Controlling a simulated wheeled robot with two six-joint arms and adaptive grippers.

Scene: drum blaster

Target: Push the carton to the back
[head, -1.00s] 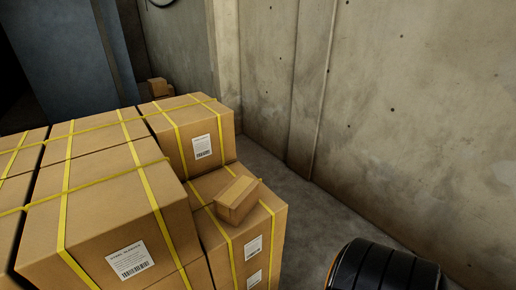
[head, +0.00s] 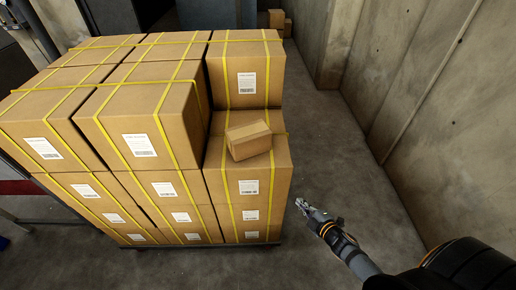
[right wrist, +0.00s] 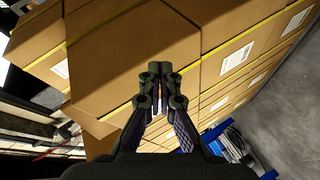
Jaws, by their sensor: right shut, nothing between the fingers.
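A small brown carton (head: 248,140) sits slightly turned on the lower front-right step of a large strapped stack of boxes (head: 160,140). Behind it, a taller box (head: 245,75) stands on the same column. My right gripper (head: 299,203) is shut and empty, to the right of the stack and lower in the picture than the small carton, apart from it. In the right wrist view the closed fingers (right wrist: 160,70) show in front of large strapped boxes (right wrist: 130,50). I cannot make out the small carton there. My left gripper is not in view.
A concrete wall (head: 440,100) runs along the right. Bare floor (head: 330,130) lies between it and the stack. Small boxes (head: 277,20) lie far back by the wall. The stack's boxes carry yellow straps and white labels.

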